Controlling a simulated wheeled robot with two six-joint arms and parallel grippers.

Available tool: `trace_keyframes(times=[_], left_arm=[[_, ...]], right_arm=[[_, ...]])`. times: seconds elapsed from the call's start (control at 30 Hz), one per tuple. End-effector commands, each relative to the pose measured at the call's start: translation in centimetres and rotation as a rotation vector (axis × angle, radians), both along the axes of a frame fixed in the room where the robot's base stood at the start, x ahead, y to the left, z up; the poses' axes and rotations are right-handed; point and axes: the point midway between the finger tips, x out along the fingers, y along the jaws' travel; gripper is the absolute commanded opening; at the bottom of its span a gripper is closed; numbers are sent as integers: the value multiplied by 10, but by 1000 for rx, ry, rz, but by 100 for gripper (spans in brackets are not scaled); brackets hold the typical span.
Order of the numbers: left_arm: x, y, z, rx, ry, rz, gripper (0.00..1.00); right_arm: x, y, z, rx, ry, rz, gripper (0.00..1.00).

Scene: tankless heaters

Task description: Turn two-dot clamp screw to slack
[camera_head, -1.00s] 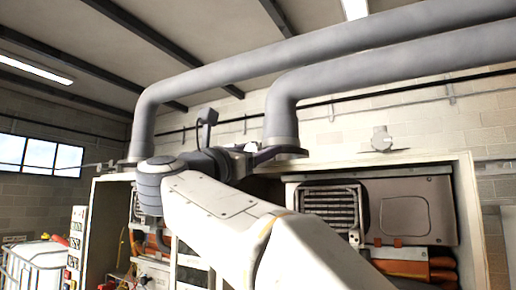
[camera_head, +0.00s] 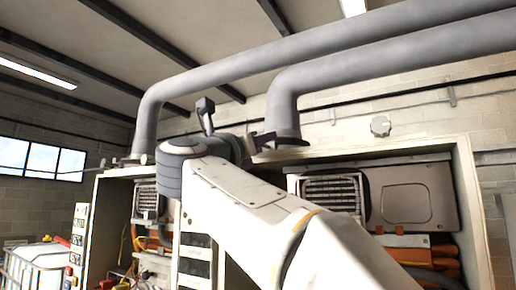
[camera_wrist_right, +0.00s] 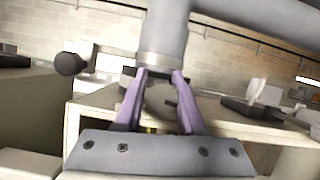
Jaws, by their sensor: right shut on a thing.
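My right gripper (camera_head: 264,142) is at the foot of the nearer grey pipe (camera_head: 283,112), above the heater cabinet top. In the right wrist view its two purple fingers (camera_wrist_right: 160,98) close around a round grey screw head (camera_wrist_right: 160,97), just below the pipe's pale collar (camera_wrist_right: 163,60). The head view hides this screw behind my wrist. I cannot make out dot marks on either one. My left gripper is not in view.
The open cabinet (camera_head: 470,190) holds a grille (camera_head: 332,190), a grey panel (camera_head: 408,198) and orange parts (camera_head: 405,240). A second pipe (camera_head: 145,125) drops at the left. A dark ball-ended part (camera_wrist_right: 68,64) shows in the right wrist view.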

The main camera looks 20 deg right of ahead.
Motion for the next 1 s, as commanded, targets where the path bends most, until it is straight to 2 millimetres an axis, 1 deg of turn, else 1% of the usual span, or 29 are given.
trace_keyframes(times=[0.1,0.4,0.97,1.0], left_arm=[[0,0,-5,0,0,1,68],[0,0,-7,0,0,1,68],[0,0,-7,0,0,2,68],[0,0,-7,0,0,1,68]], right_arm=[[0,0,-1,-47,60,-1,0],[2,1,-1,-127,164,-2,0],[2,1,0,-146,189,-1,0],[2,1,0,-146,189,-1,54]])
